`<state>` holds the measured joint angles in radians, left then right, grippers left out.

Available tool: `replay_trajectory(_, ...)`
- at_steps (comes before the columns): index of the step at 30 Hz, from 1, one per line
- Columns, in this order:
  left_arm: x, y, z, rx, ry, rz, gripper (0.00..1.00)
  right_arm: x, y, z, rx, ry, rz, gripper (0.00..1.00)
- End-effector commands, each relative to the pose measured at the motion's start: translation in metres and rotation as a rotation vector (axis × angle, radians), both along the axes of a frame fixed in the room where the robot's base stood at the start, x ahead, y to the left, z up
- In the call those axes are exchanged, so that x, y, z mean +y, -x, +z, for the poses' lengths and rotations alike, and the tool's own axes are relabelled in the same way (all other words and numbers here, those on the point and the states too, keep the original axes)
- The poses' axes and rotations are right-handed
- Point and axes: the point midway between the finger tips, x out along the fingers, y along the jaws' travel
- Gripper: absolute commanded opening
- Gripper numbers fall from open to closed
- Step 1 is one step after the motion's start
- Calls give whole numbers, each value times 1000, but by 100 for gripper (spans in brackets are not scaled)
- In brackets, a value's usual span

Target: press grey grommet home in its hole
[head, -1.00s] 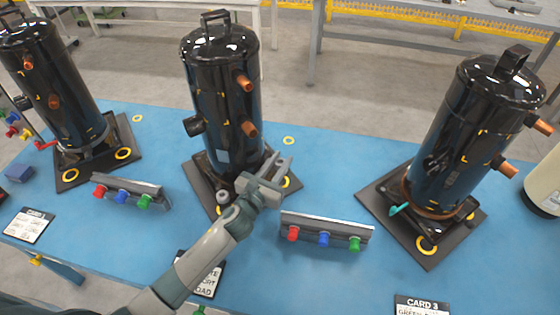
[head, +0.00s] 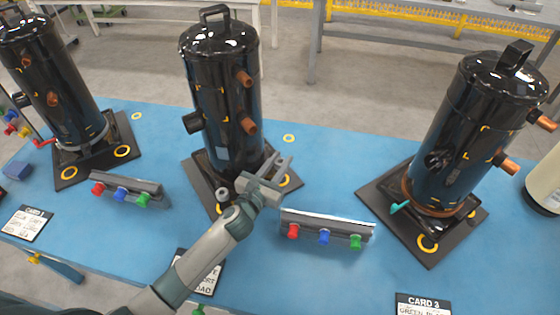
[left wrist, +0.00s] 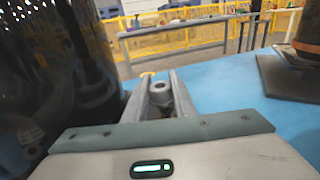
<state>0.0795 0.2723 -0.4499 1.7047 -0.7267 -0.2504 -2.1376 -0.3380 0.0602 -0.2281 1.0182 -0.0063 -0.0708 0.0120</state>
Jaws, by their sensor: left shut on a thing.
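My left gripper (head: 277,170) is at the right side of the middle black compressor (head: 224,110), low over its dark base plate (head: 213,180). It is shut on a grey grommet (left wrist: 160,94), a short round piece with a dark centre, between the fingers in the left wrist view. In the head view I cannot make out the grommet at the fingers. A yellow ring (head: 284,181) marks the plate's right corner, close beside the fingers. The hole under the grommet is hidden, and I cannot tell whether the grommet touches the plate. My right gripper is not in view.
A rack (head: 325,229) with red, blue and green pieces lies right of my arm; a similar rack (head: 122,190) lies left. Other compressors stand left (head: 55,85) and right (head: 465,135). Blue table (head: 330,170) is clear between plates.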

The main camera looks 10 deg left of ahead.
Motion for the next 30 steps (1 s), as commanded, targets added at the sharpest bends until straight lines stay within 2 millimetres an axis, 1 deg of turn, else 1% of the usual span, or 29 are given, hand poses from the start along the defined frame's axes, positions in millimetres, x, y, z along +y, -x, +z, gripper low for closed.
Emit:
replay_trajectory(18,0,0,-14,0,0,0,3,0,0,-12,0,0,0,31)
replay_trajectory(29,0,1,-17,3,-1,0,3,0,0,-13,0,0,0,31)
replay_trajectory(30,0,1,-18,3,-1,0,33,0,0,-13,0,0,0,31)
